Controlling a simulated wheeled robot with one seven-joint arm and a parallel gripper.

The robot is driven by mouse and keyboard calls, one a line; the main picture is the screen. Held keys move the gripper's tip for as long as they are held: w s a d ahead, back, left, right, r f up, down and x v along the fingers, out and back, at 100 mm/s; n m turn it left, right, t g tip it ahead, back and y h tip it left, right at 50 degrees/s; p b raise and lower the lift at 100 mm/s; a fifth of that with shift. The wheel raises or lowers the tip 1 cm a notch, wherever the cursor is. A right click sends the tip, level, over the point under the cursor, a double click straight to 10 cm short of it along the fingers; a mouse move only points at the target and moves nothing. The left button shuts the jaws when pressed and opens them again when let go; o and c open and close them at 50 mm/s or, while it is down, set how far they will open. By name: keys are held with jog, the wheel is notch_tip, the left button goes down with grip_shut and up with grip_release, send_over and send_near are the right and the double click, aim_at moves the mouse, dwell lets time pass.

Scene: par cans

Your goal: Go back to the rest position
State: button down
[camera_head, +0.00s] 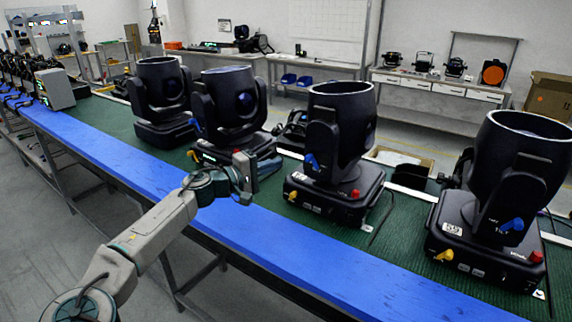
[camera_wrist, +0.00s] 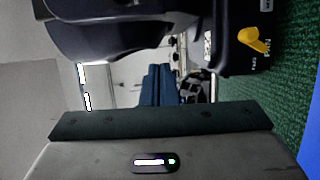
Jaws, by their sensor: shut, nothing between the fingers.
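My gripper (camera_head: 268,166) is over the green belt, in front of the second black stage light from the left (camera_head: 231,107) and left of the third one (camera_head: 340,125). It overlaps the second light's base in the head view. In the wrist view its dark blue fingers (camera_wrist: 157,86) are together with nothing held. A black light housing (camera_wrist: 130,28) with a yellow plug (camera_wrist: 255,40) fills the top of the wrist view, close to the fingers. I cannot tell whether anything touches it.
Several black stage lights stand along the green belt (camera_head: 400,225); the largest (camera_head: 515,165) is at right. Tables (camera_head: 440,90) with equipment stand at the back. Grey floor lies in front at left.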

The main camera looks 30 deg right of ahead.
jog(key=s+a, duration=0.2)
jog(key=a, duration=0.4)
jog(key=shift+a+r+b, duration=0.15)
jog(key=shift+a+b, duration=0.05)
jog(key=shift+b, duration=0.25)
